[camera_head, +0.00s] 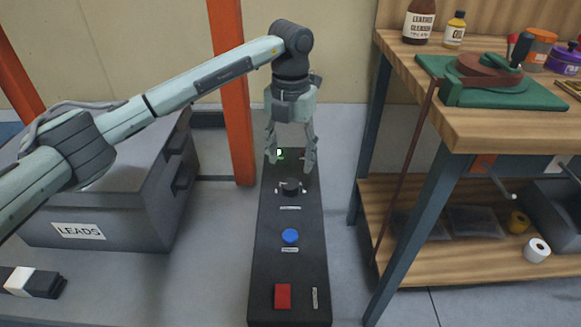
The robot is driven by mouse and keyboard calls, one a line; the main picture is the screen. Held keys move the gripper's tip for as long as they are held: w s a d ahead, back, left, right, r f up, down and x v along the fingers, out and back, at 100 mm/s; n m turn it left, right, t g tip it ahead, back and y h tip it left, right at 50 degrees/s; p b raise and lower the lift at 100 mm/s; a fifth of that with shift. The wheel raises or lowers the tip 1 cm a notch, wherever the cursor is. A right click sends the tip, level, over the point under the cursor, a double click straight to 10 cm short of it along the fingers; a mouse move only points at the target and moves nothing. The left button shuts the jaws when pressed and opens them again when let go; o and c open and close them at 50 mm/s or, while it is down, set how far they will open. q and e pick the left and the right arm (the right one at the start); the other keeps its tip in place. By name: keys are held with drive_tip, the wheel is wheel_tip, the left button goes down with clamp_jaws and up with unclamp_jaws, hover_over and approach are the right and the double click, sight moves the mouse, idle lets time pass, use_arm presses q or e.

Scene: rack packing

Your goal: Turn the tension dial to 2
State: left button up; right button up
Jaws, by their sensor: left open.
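A dark dial (290,187) with pale marks around it sits on the upper part of a long black panel (268,262). I take it to be the tension dial; its setting is too small to read. My left gripper (291,165) points down over the panel's far end, its fingers spread and nothing between them. Its fingertips show just above the dial in the picture; I cannot tell how high over it they are. My right gripper is out of view.
A blue button (290,236) and a red switch (283,296) sit nearer on the panel. A grey LEADS box (110,215) and an orange post (232,95) stand left. A wooden workbench (480,125) with bottles and a green-based device (490,82) stands right.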

sight(291, 183)
use_arm(q)
drive_tip(key=f, duration=0.5)
drive_tip(key=shift+s+f, duration=0.15)
drive_tip(key=shift+s, duration=0.05)
drive_tip(key=shift+f, duration=0.8)
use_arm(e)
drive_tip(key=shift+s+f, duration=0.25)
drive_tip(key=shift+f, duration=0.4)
use_arm(q)
drive_tip(key=shift+w, duration=0.1)
drive_tip(key=shift+c, duration=0.6)
drive_tip(key=c, duration=1)
drive_tip(key=shift+c, duration=0.2)
